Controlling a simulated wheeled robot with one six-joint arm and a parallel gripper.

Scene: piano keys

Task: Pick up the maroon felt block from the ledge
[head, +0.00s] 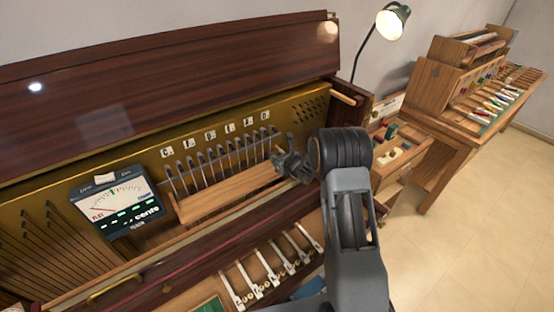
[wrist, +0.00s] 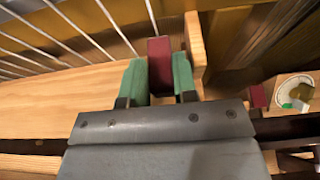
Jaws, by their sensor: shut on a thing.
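The maroon felt block (wrist: 159,58) is upright in the wrist view, between the two green pads of my gripper (wrist: 159,76). The pads are shut on its sides and its upper part stands out beyond them. The pale wooden ledge (wrist: 55,103) runs across the wrist view beside and below the fingers; I cannot tell whether the block still touches it. In the head view my gripper (head: 284,160) is at the right end of the ledge (head: 225,194), and I cannot make out the block there.
A wooden end piece (wrist: 195,45) stands close right of the fingers. Thin metal rods (head: 215,155) rise behind the ledge. A meter (head: 118,205) sits left of it. A small maroon piece (wrist: 258,97) and a dish (wrist: 294,88) lie farther right.

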